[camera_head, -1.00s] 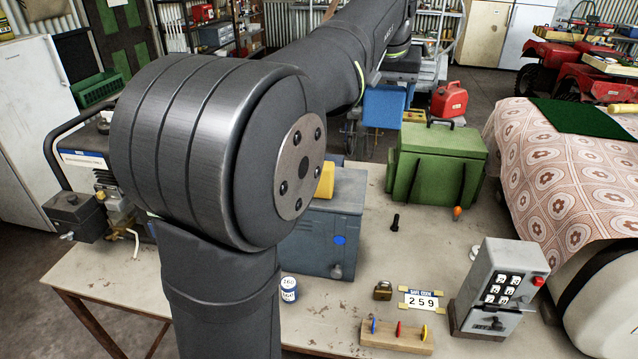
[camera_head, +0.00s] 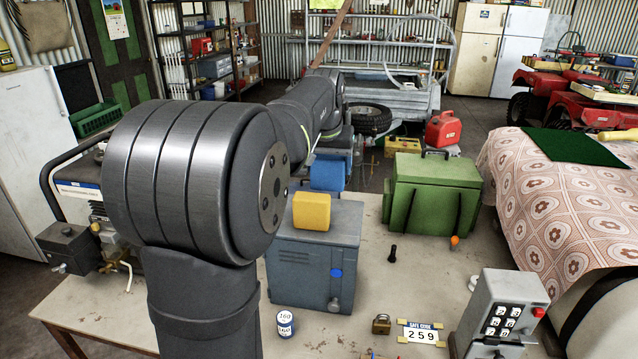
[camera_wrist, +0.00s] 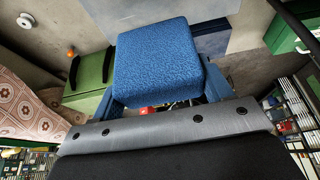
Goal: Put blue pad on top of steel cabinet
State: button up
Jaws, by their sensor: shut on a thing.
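The blue pad (camera_head: 328,172) is a thick, textured blue block. In the wrist view the pad (camera_wrist: 158,62) sits between the two fingers of my gripper (camera_wrist: 165,84), which is shut on it. In the head view it hangs just behind the steel cabinet (camera_head: 308,270), higher than its top and apart from it. The cabinet is blue-grey, with side vents, a blue dot and a knob, and stands on the table. A yellow block (camera_head: 312,211) rests on its top. My forearm hides part of the cabinet's left side.
A green box (camera_head: 435,195) with a handle stands right of the cabinet. A dark torch-like item (camera_head: 392,253), a white can (camera_head: 285,323), a padlock (camera_head: 381,324) and a grey keypad box (camera_head: 500,315) are on the table. A generator (camera_head: 85,200) stands at the left.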

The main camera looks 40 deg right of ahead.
aim_at(319, 181)
jog(key=w+f, duration=0.1)
jog(key=w, duration=0.1)
jog(key=shift+w+a+f, duration=0.35)
jog(key=shift+a, duration=0.05)
jog(key=shift+f, duration=1.95)
jog(key=shift+f, duration=0.1)
jog(key=o, duration=0.9)
jog(key=shift+o, duration=0.2)
jog(key=v, duration=1.2)
